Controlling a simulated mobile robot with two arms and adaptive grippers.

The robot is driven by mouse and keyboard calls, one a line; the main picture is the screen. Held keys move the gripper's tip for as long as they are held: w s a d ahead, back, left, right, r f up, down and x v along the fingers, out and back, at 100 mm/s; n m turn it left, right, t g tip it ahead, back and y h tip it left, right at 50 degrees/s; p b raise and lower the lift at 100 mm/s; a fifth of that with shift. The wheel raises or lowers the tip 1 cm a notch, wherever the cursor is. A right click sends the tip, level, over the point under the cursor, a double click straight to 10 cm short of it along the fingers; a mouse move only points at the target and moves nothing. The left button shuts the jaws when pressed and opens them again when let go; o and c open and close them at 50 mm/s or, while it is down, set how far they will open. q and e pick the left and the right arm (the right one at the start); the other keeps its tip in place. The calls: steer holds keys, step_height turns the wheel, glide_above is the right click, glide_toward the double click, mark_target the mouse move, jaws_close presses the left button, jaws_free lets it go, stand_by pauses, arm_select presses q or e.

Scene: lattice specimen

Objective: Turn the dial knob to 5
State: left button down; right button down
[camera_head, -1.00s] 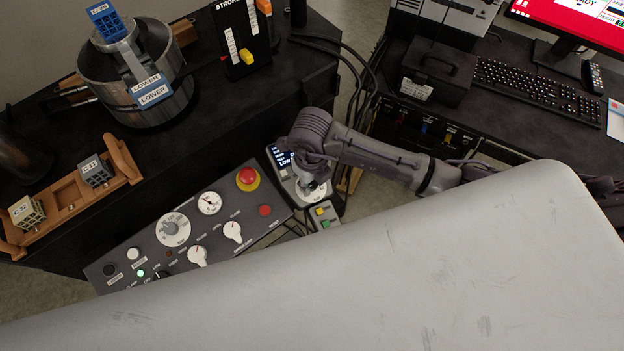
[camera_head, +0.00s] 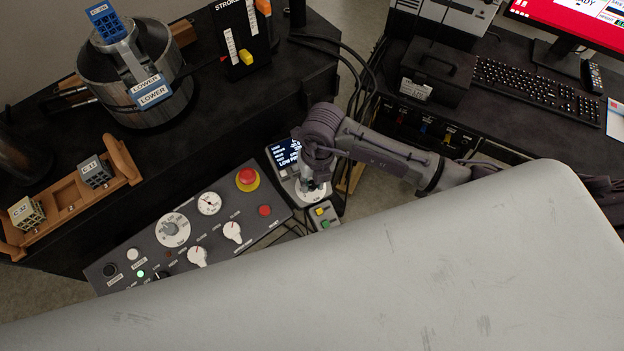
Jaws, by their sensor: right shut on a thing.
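A small dark unit with a lit display (camera_head: 285,151) stands right of the sloped control panel (camera_head: 198,228). A round white dial (camera_head: 318,195) is on this unit, below the display. My right gripper (camera_head: 313,187) points down over the dial and is shut on its knob; the fingers and arm hide most of the knob. The knob's setting cannot be read. Another white graduated dial (camera_head: 173,229) is on the control panel, away from the gripper. My left gripper is not in view.
A red emergency button (camera_head: 247,177), a gauge (camera_head: 209,203) and white switches crowd the panel. A small box with coloured buttons (camera_head: 323,215) is just below the dial. Cables run behind. A large pale surface covers the lower foreground.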

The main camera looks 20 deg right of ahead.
steer(key=m+y+p, duration=0.1)
steer(key=m, duration=0.4)
steer(key=shift+d+m, duration=0.15)
steer(key=shift+m, duration=0.15)
steer(key=m+t+y+p, duration=0.1)
steer(key=m+p, duration=0.1)
steer(key=m, duration=0.3)
steer(key=shift+m+y, duration=0.3)
steer(key=c, duration=0.9)
jaws_free()
steer(key=shift+c, duration=0.2)
steer(key=shift+d+r, duration=0.15)
steer(key=v, duration=1.1)
steer(key=shift+s+r, duration=0.25)
steer(key=shift+r, duration=0.05)
